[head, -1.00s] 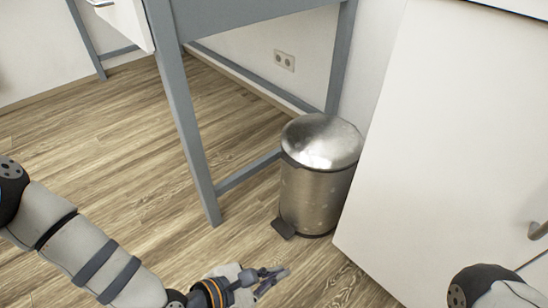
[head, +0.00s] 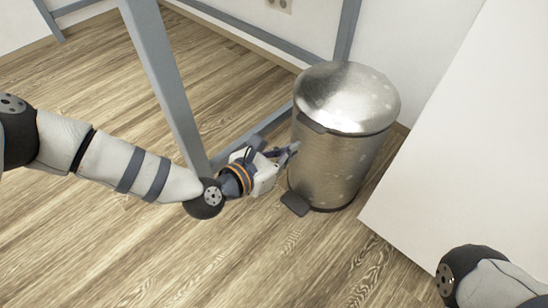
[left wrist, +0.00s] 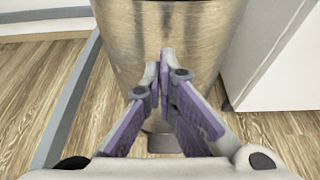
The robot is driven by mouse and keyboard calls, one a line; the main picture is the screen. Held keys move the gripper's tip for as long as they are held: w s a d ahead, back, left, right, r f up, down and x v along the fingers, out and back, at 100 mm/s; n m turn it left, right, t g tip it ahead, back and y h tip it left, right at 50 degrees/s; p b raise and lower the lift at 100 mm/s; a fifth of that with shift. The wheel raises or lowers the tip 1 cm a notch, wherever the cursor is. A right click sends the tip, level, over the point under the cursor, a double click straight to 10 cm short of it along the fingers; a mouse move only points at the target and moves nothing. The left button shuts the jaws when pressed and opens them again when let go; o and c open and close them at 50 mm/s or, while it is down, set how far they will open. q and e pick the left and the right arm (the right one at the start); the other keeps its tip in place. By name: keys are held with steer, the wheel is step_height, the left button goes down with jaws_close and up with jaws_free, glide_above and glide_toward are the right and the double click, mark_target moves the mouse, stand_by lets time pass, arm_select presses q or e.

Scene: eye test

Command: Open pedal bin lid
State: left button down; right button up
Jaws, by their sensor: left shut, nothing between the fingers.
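A metal pedal bin (head: 338,165) stands on the floor in the head view, its domed lid (head: 348,95) shut. A dark lid tab (head: 312,124) sticks out at the lid's front edge. The dark pedal (head: 296,203) is at the bin's foot on the left. My left gripper (head: 292,150) is shut and empty, at the bin's left side, below the lid tab and above the pedal. In the left wrist view the closed fingers (left wrist: 164,58) point at the bin body (left wrist: 185,30); I cannot tell whether they touch it. The pedal (left wrist: 165,143) shows below, between the fingers. My right gripper is out of view.
A grey table leg (head: 165,85) stands left of the bin, close behind my left gripper. A white cabinet (head: 460,130) stands to the right. A wall (head: 400,45) is behind the bin. Wooden floor (head: 270,260) is clear in front.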

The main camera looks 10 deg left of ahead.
arm_select(q)
steer(key=shift+b+x, duration=0.35)
steer(key=shift+x, duration=0.8)
step_height(320, 180, up, 3)
steer(key=shift+a+r+p, duration=0.1)
steer(key=shift+a+p, duration=0.05)
steer(key=shift+p, duration=0.35)
steer(key=shift+s+r, duration=0.1)
steer(key=shift+r, duration=0.35)
